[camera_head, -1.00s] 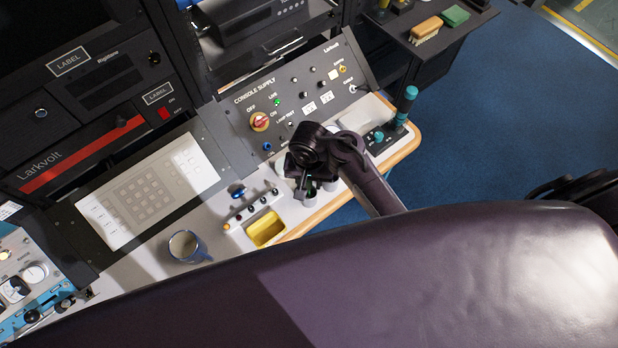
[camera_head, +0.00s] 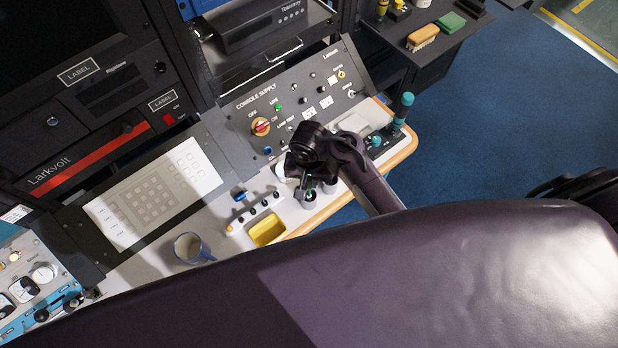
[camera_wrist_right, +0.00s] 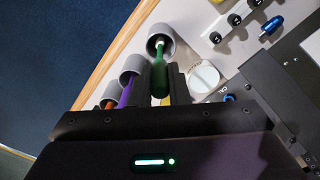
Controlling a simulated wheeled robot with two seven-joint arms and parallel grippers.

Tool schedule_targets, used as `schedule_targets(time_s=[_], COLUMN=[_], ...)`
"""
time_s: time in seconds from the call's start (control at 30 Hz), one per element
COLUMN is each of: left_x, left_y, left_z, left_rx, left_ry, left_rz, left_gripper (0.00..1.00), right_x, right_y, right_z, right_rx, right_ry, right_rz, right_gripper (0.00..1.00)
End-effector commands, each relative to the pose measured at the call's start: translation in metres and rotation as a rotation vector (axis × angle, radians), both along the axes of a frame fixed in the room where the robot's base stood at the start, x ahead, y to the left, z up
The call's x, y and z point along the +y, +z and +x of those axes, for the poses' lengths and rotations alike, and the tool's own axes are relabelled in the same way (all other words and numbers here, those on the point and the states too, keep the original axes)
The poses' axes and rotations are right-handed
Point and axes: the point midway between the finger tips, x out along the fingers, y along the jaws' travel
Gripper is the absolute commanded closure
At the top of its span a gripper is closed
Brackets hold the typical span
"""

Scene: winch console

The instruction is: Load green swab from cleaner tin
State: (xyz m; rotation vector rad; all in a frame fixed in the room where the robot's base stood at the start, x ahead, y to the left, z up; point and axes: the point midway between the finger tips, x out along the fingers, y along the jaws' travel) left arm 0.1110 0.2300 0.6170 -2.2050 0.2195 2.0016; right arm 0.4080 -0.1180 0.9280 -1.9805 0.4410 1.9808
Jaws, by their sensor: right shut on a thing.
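My right gripper (camera_head: 308,182) is over the grey tins near the console's front edge. In the right wrist view its fingers (camera_wrist_right: 156,88) are shut on the green swab (camera_wrist_right: 159,76). The swab's pale end is at the mouth of a grey tin (camera_wrist_right: 157,34); how deep it sits I cannot tell. A second grey tin (camera_wrist_right: 133,63) has a purple swab (camera_wrist_right: 126,92), and a third (camera_wrist_right: 113,89) has an orange one. Something yellow shows partly behind the fingers. Which tin is the cleaner tin I cannot tell. My left gripper is not in view.
A white round lid (camera_wrist_right: 203,77) lies beside the tins. The supply panel (camera_head: 290,100) rises close behind my right gripper.

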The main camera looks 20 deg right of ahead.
Motion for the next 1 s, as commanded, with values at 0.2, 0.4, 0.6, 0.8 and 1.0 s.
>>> schedule_targets(time_s=[0.2, 0.4, 0.6, 0.8, 1.0], left_x=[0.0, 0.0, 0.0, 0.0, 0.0], left_y=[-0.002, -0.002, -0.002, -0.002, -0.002], left_z=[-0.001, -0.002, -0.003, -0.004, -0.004], left_rx=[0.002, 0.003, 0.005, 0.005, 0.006], left_ry=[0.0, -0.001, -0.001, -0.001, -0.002], left_rz=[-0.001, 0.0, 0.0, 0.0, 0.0], left_gripper=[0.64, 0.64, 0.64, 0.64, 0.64], right_x=[0.001, 0.002, 0.001, 0.001, 0.001], right_y=[0.017, 0.033, 0.049, 0.064, 0.07], right_z=[0.0, 0.001, 0.0, 0.0, 0.0], right_rx=[-0.002, -0.003, -0.001, -0.003, 0.0], right_ry=[-0.002, -0.001, -0.003, -0.002, -0.001], right_rz=[0.004, 0.004, 0.003, 0.003, 0.002], right_gripper=[1.0, 1.0, 1.0, 1.0, 1.0])
